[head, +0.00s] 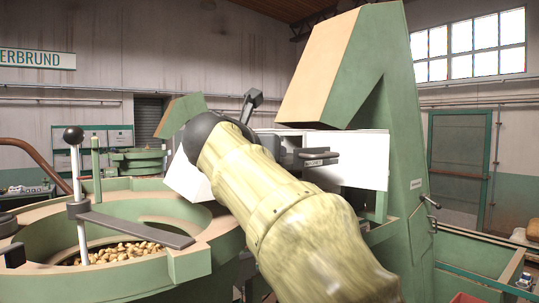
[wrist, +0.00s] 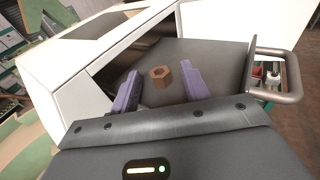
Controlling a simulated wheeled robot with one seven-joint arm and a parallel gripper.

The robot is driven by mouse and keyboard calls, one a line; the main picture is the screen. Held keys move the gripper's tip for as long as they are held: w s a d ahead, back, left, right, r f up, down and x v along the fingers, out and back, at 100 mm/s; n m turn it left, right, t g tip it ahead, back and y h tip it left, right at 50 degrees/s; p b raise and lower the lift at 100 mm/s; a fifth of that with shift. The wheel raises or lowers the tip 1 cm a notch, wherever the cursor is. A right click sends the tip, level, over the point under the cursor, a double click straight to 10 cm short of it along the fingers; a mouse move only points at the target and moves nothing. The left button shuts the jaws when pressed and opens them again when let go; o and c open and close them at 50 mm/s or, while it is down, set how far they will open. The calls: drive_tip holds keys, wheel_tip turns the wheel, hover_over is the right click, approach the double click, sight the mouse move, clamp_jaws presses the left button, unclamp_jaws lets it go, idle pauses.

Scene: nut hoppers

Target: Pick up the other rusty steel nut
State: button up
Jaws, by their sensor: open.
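A rusty brown hexagonal nut (wrist: 161,76) lies on a dark grey surface (wrist: 212,62) in the wrist view, with its hole showing. My gripper (wrist: 157,88) is open, with one purple-grey finger on each side of the nut. The fingers stand apart from it, and nothing is held. In the head view my arm crosses the middle and its end hides the place where the nut lies. No second rusty nut can be made out in either view.
White panels (wrist: 85,62) border the dark surface on the left. A metal bar handle (wrist: 290,77) sticks out at its right. In the head view, a green round hopper (head: 200,255) with many nuts (head: 115,252) stands at left, and a tall green frame (head: 395,150) rises at right.

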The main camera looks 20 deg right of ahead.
drive_tip(key=shift+c, duration=0.3)
clamp_jaws()
drive_tip(key=shift+r, duration=0.15)
wheel_tip(320, 180, up, 10)
drive_tip(key=p, duration=0.2)
idle(0.3)
